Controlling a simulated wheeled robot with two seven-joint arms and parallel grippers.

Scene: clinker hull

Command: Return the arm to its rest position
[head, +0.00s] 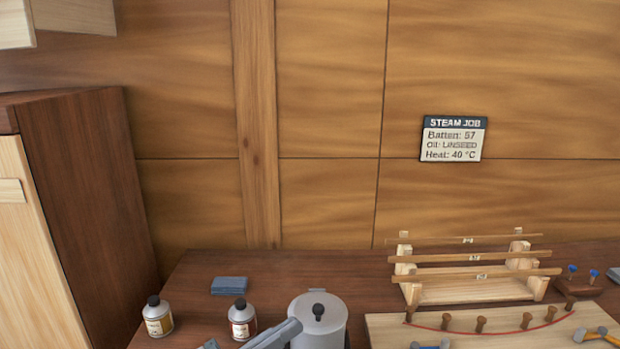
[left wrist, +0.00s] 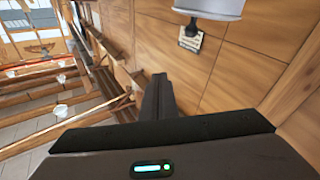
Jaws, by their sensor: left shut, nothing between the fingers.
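My left gripper (left wrist: 159,82) shows in the left wrist view as two dark fingers pressed together, with nothing between them. It points away from the camera toward the wooden wall and touches nothing that I can see. In the head view, a grey piece crosses the front of a grey pot (head: 325,325) with a black knob; I cannot tell whether it is the pot's handle or part of my arm. My right gripper is in neither view.
A batten rack (head: 470,292) stands at the right of the brown bench (head: 260,272). Two bottles (head: 158,318) and (head: 242,318) and a folded blue cloth (head: 229,285) are left of the pot. A pale board (head: 390,330) holds pegs, a red curved line and hammers. A sign (head: 453,138) hangs on the wall.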

